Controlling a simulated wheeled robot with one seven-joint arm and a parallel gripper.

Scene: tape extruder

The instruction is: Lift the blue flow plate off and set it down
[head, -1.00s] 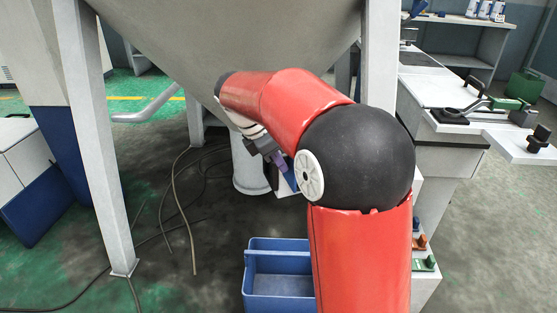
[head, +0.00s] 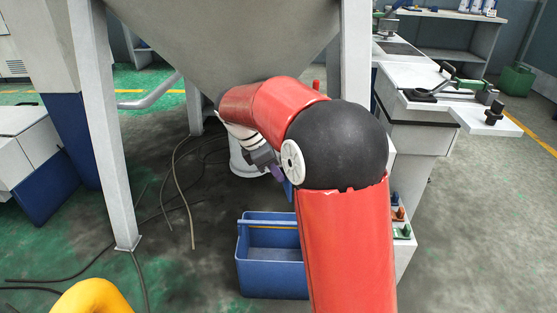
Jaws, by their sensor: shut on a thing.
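My gripper (head: 273,170) hangs below the grey cone of the hopper (head: 220,40), at the far end of my red arm. Its dark body and purple tip show, but the jaws are small and partly hidden by my arm. A small patch of blue (head: 288,190) shows just below the tip, against my arm's edge. It fits the blue flow plate in the shut jaws, but its outline and most of its surface are hidden.
A blue open crate (head: 268,285) stands on the floor below my gripper. Hopper legs (head: 103,120) stand at left and behind my arm. A white bench (head: 445,95) with clamps is at right. Loose cables (head: 175,190) lie on the floor. A yellow rounded thing (head: 92,298) is at lower left.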

